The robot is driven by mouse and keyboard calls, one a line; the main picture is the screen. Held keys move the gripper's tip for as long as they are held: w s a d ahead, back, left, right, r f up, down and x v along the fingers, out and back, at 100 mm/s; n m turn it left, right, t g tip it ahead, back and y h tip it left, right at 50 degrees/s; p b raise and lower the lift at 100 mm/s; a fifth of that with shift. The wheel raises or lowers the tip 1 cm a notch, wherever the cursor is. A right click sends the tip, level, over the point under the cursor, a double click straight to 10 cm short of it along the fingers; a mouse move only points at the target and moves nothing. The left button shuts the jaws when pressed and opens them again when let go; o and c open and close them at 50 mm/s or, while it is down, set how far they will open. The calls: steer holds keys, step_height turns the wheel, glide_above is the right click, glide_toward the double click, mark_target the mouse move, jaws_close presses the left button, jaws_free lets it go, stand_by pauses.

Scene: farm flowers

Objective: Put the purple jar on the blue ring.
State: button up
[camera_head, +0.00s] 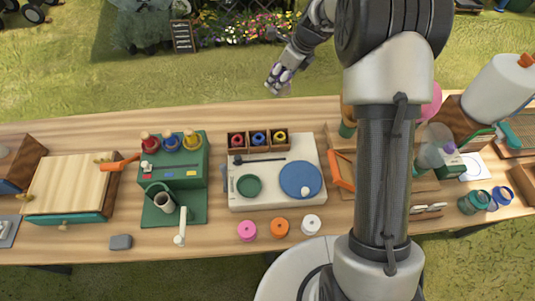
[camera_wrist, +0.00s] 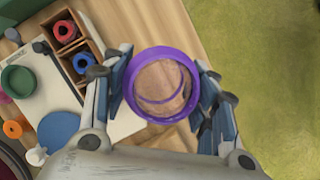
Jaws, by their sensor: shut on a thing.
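My gripper (camera_wrist: 163,82) is shut on the purple jar (camera_wrist: 160,53), with one finger on each side of it. The wrist view looks down into the jar, showing a purple rim and a brownish inside. In the head view my gripper (camera_head: 279,80) is beyond the far edge of the table, and the jar is hard to make out there. A white square card with a thin round outline (camera_head: 471,167) lies at the table's right; I cannot tell whether this is the blue ring. A flat blue disc (camera_head: 301,181) lies on the white board.
The white board (camera_head: 275,203) also holds a green disc (camera_head: 249,186) and a wooden box (camera_head: 257,150) of coloured spools. A green stand (camera_head: 173,160) is left of it. My arm hides part of the table.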

step_height(320, 180, down, 20)
steer(key=b, duration=0.6)
steer(key=shift+b, duration=0.4)
steer(key=shift+r, duration=0.15)
steer(key=o, duration=0.7)
steer(key=shift+f, duration=0.25)
steer(key=o, duration=0.5)
